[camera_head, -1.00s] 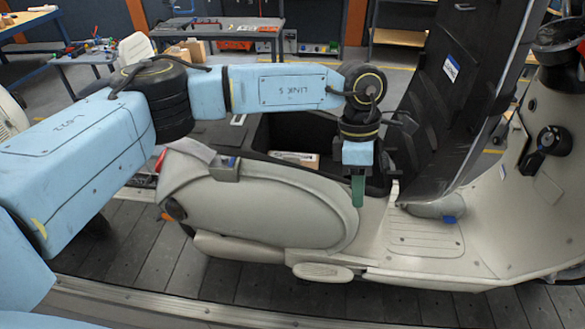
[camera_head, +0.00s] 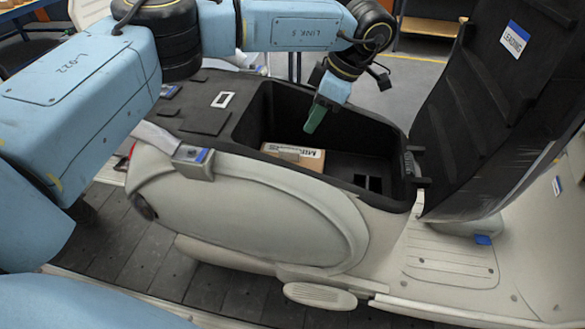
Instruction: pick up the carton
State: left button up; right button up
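The carton (camera_head: 293,156) is a small brown box with a white printed label. It lies on the floor of the black open storage bin (camera_head: 378,152) in the scooter body. My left gripper (camera_head: 315,118) has green fingertips and hangs over the bin, above and a little right of the carton, apart from it. I see only one green finger face from this side, so its opening is unclear. Nothing shows held in it. My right gripper is out of view.
The raised black seat (camera_head: 470,110) with a "LEADING" label stands right of the bin. The bin's rim surrounds the carton. The pale scooter side panel (camera_head: 250,215) is in front. A slatted floor (camera_head: 120,240) runs below.

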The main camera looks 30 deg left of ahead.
pick_arm(q)
send_over(293, 151)
jog(key=d, duration=0.2)
notch_tip(293, 151, down, 5)
jog(key=shift+d+f+p, duration=0.15)
jog(key=shift+f+p, duration=0.05)
jog(key=shift+p, duration=0.15)
jog(key=shift+s+f, duration=0.1)
jog(key=shift+f, duration=0.35)
jog(key=x, duration=0.3)
jog(key=p+x, duration=0.1)
jog(key=x, duration=0.1)
jog(key=shift+w, duration=0.35)
grip_shut()
jog(key=shift+r, duration=0.1)
